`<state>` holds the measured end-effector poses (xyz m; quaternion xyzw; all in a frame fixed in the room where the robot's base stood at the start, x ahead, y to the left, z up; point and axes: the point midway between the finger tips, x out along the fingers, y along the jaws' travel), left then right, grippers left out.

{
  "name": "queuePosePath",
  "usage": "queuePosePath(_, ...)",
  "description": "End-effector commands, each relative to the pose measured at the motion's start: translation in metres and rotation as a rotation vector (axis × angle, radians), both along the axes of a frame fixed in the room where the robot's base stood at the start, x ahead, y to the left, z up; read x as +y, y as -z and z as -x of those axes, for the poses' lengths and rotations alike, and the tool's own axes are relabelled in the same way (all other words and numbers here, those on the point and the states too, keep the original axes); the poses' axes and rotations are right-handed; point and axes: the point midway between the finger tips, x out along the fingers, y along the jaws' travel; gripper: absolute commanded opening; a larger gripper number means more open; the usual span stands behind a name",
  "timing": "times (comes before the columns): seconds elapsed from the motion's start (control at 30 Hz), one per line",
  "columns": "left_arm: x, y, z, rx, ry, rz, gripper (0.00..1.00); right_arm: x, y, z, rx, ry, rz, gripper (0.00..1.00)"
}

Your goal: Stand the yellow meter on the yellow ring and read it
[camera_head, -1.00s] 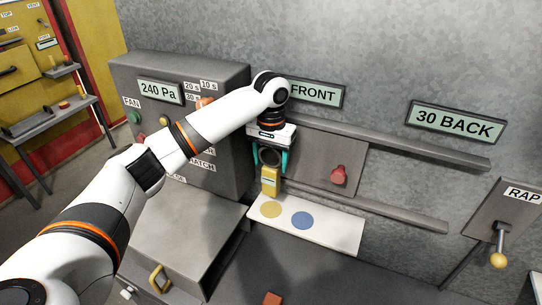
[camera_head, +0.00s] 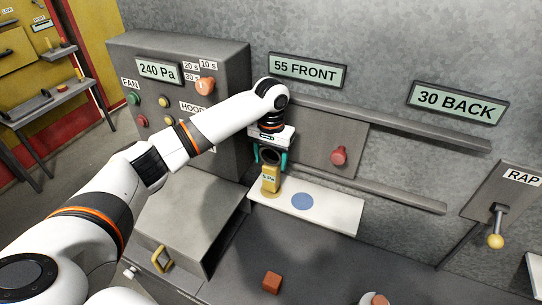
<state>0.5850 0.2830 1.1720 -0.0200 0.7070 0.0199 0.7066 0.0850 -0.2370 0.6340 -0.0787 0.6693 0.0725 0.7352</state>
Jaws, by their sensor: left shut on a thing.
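The yellow meter (camera_head: 270,181) is upright in my left gripper (camera_head: 269,163), whose teal fingers are shut on it. Its small pale face reads what looks like "5 Pa", with the leading part hard to make out. The meter's foot is over the yellow ring (camera_head: 268,194), a yellow disc on the white shelf; the meter hides most of it. I cannot tell whether the foot touches the disc. A blue disc (camera_head: 302,202) lies to the right on the same shelf. My right gripper is not in view.
The white shelf (camera_head: 338,218) has free room at its right. A grey control box (camera_head: 215,60) shows "240 Pa". Signs read "55 FRONT" (camera_head: 307,71) and "30 BACK" (camera_head: 456,102). A red knob (camera_head: 339,156), a RAP lever (camera_head: 496,240) and a red-brown block (camera_head: 272,282) are nearby.

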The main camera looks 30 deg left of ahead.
Motion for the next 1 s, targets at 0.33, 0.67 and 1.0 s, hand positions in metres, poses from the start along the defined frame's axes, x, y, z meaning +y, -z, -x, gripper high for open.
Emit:
queuePosePath(0.33,0.000,0.002,0.000,-0.001,0.000,0.001,0.35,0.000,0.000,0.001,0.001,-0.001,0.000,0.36)
queuePosePath(0.67,0.000,0.007,0.000,-0.001,0.000,0.001,0.35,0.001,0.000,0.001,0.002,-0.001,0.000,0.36)
queuePosePath(1.0,0.000,0.011,0.000,0.000,0.000,0.001,0.71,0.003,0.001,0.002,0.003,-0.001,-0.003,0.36)
